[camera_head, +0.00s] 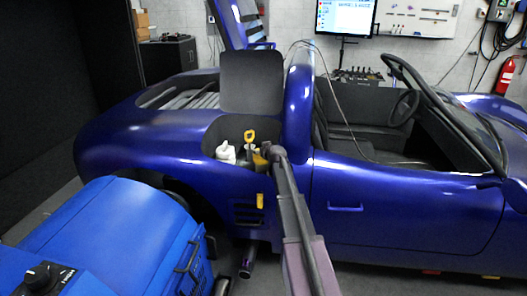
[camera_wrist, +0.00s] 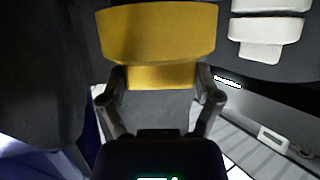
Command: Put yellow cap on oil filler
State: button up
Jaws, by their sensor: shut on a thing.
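My gripper (camera_wrist: 161,80) is shut on the yellow cap (camera_wrist: 160,32), with one finger on each side of its narrower lower part. In the head view my gripper (camera_head: 268,152) is at the open engine bay of the blue car, and the yellow cap (camera_head: 259,160) shows only partly beside it. The oil filler opening cannot be made out in either view. It may be hidden by the cap or my arm, so I cannot tell whether the cap touches it.
A white cap (camera_head: 226,153) is left of my gripper in the bay; a white stepped part (camera_wrist: 268,28) is at upper right in the wrist view. A yellow-handled part (camera_head: 250,136) stands between. The raised dark lid (camera_head: 251,82) is behind; the blue bodywork (camera_head: 150,140) surrounds the bay.

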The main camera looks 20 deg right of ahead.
jog(key=shift+f+b, duration=0.45)
jog(key=shift+f, duration=0.05)
jog(key=o, duration=0.9)
jog(key=shift+s, duration=0.1)
jog(key=shift+p+v, duration=2.15)
jog(key=shift+v, duration=3.25)
